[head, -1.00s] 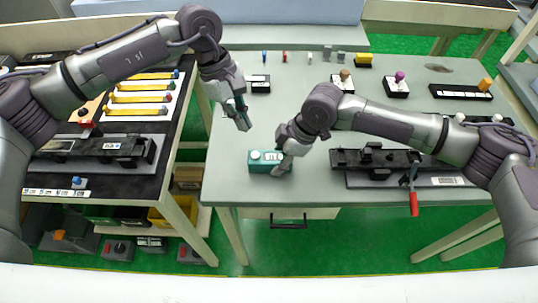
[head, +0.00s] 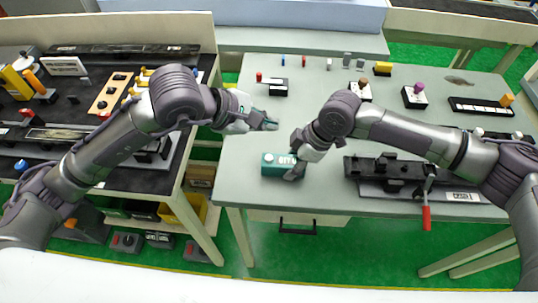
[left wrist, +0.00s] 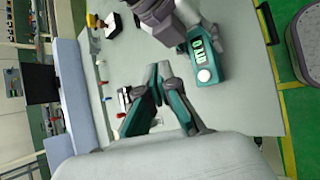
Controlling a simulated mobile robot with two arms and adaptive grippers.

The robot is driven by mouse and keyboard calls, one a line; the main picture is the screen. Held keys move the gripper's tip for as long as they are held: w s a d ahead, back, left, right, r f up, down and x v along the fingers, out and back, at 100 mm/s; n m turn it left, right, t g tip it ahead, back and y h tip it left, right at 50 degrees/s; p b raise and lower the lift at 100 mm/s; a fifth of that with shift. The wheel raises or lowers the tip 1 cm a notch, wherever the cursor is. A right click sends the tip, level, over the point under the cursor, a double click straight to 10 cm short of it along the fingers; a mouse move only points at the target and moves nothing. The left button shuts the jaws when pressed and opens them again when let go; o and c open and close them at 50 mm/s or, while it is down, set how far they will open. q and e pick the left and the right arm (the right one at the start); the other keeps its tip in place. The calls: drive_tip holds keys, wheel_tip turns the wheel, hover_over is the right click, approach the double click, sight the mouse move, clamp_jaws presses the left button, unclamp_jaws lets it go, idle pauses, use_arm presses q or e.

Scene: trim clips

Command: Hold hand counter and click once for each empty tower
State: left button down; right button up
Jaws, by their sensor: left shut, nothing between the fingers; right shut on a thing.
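The hand counter (head: 268,165) is a teal box with a white round button and a lit display; I cannot read the digits surely. My right gripper (head: 293,174) is shut on its right side, at the table's front left. The counter also shows in the left wrist view (left wrist: 206,62), button facing up. My left gripper (head: 274,124) is shut and empty, above the table behind the counter and apart from it. Its closed fingers show in the left wrist view (left wrist: 160,72). I cannot tell which things are the towers.
A black fixture with a red-handled clamp (head: 426,215) lies right of the counter. Small blocks with a brown knob (head: 365,84) and a purple knob (head: 418,88) stand farther back. Small pegs (head: 304,61) line the rear. A black-topped bench (head: 120,190) stands left across a gap.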

sight(267, 158)
use_arm(q)
drive_tip(key=shift+f, duration=0.15)
drive_tip(key=shift+f, duration=4.3)
drive_tip(key=shift+f, duration=0.1)
drive_tip(key=shift+f, duration=0.3)
drive_tip(key=shift+f, duration=0.5)
drive_tip(key=shift+r, duration=0.95)
drive_tip(key=shift+r, duration=2.5)
